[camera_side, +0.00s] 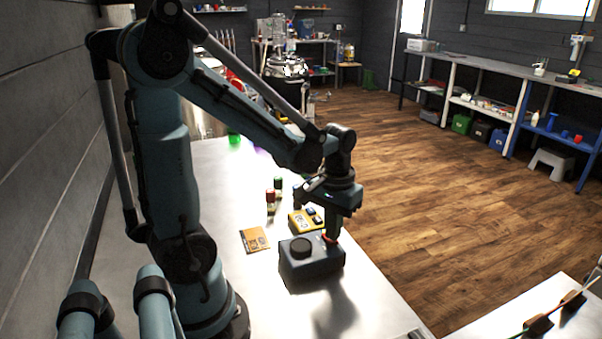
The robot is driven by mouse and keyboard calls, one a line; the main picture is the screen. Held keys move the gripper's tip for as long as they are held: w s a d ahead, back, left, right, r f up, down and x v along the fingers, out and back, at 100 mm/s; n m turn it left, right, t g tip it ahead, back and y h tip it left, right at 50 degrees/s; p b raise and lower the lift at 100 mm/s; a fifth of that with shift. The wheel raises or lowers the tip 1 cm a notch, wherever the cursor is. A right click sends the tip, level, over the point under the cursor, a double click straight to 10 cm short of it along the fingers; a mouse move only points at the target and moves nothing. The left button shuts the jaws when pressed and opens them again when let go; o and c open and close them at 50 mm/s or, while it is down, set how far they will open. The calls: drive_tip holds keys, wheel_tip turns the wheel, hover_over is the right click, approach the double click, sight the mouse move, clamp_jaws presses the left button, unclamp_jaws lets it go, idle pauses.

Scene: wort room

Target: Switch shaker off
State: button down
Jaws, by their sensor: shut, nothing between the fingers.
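The shaker (311,268), a dark grey box with a round black knob-like top (300,247), stands on the white table. My gripper (331,239) is shut and empty, pointing down at the right back part of the shaker's top. A small orange-red spot shows at the fingertips. I cannot tell whether the fingertips touch the shaker or whether the orange-red spot is its switch.
A yellow device (304,221) with dark parts sits just behind the shaker. Small bottles with red (270,201) and green (278,186) tops stand farther back. A brown card (254,240) lies to the left. The table's front is clear.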

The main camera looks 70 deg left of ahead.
drive_tip(key=shift+f, duration=0.45)
drive_tip(key=shift+r, duration=3.55)
drive_tip(key=d+r+m+t, duration=0.1)
drive_tip(key=d+m+t, duration=0.5)
drive_tip(key=d, duration=0.3)
drive_tip(key=shift+w+r+t, duration=0.15)
drive_tip(key=shift+r+t, duration=0.05)
drive_tip(key=shift+t, duration=0.4)
